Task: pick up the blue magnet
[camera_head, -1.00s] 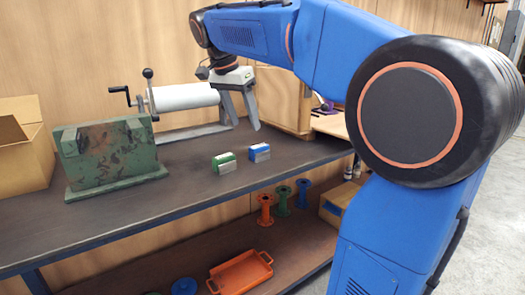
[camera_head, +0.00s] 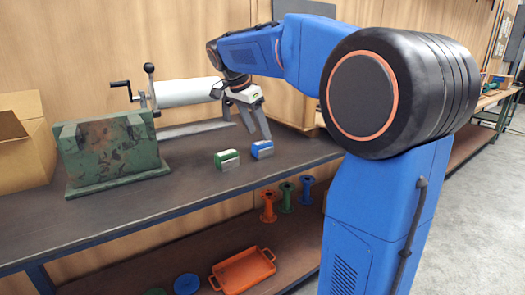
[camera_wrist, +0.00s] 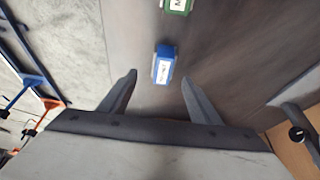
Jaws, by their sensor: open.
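The blue magnet (camera_head: 262,149) is a small blue block with a pale grey lower part, standing on the dark workbench top (camera_head: 120,214). A similar green magnet (camera_head: 227,159) stands just left of it. My gripper (camera_head: 259,138) is open and empty, its fingers pointing down above and just behind the blue magnet. In the wrist view the blue magnet (camera_wrist: 164,65) lies ahead of my fingertips (camera_wrist: 157,75), between their lines and apart from both. The green magnet (camera_wrist: 178,5) is beyond it, cut off by the top edge.
A green rusty block (camera_head: 110,155), a cardboard box (camera_head: 22,145) and a white roller with a crank (camera_head: 185,93) stand to the left. A lower shelf holds an orange tray (camera_head: 243,270) and several coloured spools (camera_head: 287,197). The bench front between is clear.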

